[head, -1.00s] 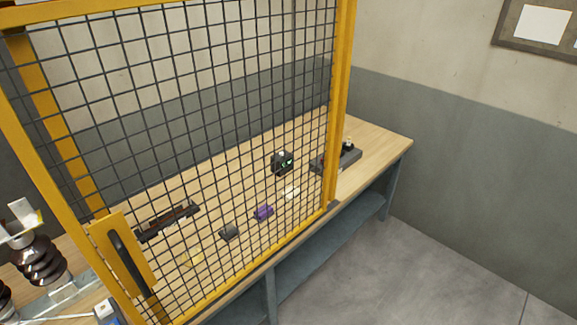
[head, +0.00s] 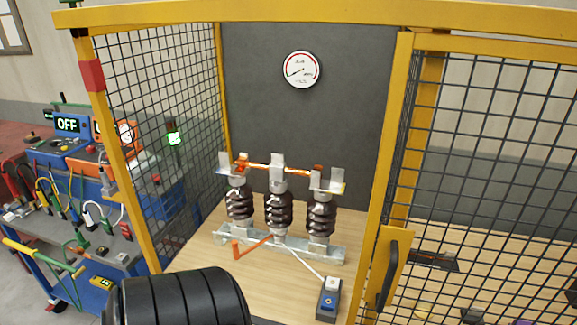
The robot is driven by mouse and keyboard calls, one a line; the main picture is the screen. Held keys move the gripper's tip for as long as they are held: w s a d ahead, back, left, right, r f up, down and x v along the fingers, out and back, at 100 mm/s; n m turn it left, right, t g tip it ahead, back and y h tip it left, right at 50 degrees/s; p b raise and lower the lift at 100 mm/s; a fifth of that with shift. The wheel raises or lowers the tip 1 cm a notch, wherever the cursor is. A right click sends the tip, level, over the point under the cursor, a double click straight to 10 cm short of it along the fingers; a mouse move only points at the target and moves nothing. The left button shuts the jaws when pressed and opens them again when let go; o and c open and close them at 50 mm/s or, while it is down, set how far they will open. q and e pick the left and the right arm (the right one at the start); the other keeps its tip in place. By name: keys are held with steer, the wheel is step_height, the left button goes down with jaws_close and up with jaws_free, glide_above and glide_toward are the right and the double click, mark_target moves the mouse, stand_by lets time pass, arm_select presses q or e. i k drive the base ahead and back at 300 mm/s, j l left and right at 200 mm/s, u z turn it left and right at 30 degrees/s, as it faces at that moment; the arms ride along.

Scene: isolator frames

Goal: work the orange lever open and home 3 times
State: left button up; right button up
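The orange lever (head: 251,246) sits low at the front of the isolator, on the metal base rail (head: 333,252). It slants down to the left and ends in a short upright grip. Above it, three brown ribbed insulators (head: 278,211) carry metal clips. An orange bar (head: 264,167) lies across the tops, spanning from the left clip towards the right one; I cannot tell if its right end is seated. A black ribbed part of my own arm shows at the bottom left. Neither gripper is in view.
A yellow-framed mesh cage surrounds the isolator, with its front open between the left post (head: 113,150) and right post (head: 384,170). A mesh door with a black handle (head: 388,274) is at right. A small blue-grey box (head: 328,300) stands in front. A dial gauge (head: 301,70) hangs behind.

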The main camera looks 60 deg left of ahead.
mark_target(279, 204)
steer(key=u, duration=1.3)
steer(key=i+l+u, duration=0.15)
steer(key=i+u, duration=0.2)
steer(key=i, duration=0.35)
